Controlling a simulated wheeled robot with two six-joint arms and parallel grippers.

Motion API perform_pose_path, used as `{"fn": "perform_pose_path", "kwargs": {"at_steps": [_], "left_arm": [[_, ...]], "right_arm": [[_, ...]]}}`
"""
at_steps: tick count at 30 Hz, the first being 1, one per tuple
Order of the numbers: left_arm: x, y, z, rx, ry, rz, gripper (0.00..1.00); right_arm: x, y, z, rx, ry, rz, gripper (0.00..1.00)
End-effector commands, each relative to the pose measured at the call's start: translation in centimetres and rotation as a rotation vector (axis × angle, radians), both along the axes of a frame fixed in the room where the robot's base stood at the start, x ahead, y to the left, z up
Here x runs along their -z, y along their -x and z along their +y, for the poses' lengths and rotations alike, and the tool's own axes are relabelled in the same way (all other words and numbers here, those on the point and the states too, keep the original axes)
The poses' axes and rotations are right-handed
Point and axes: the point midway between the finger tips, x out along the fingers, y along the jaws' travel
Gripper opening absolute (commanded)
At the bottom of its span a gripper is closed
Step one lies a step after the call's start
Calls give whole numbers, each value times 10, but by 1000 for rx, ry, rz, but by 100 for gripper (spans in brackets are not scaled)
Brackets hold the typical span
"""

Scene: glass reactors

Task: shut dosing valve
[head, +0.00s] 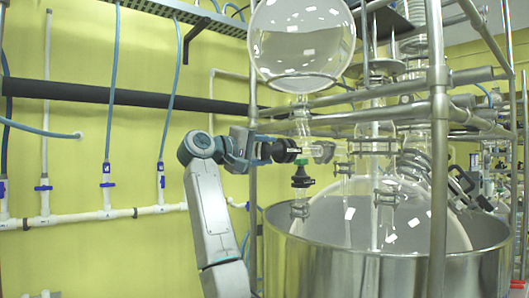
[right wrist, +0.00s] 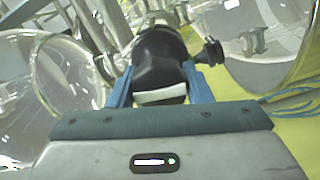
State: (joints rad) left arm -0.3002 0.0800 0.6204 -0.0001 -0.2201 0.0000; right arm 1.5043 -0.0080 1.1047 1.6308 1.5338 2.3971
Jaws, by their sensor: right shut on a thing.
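The dosing valve's black handle (head: 286,150) sits on the glass line below the round glass flask (head: 302,40). My right gripper (head: 266,150) reaches it from the left. In the right wrist view the black handle (right wrist: 160,62) lies between the blue fingers of my right gripper (right wrist: 160,88), which are shut on it. A pale strip shows on the handle's near end. The valve's inner parts are hidden, so I cannot tell how far it is turned. My left gripper is not in view.
A black fitting with a green collar (head: 302,177) hangs just below the handle. A steel vessel (head: 340,268) stands beneath, with metal frame posts (head: 439,150) to the right. White pipes with blue valves (head: 107,182) run along the yellow wall.

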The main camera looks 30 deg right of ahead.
Motion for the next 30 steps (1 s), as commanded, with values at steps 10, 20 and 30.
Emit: {"fn": "perform_pose_path", "kwargs": {"at_steps": [10,20,30], "left_arm": [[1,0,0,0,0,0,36],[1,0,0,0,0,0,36],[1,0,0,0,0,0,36]], "right_arm": [[1,0,0,1,-9,-93,22],[2,-1,0,1,-10,-99,22],[2,0,0,0,-10,-100,67]]}}
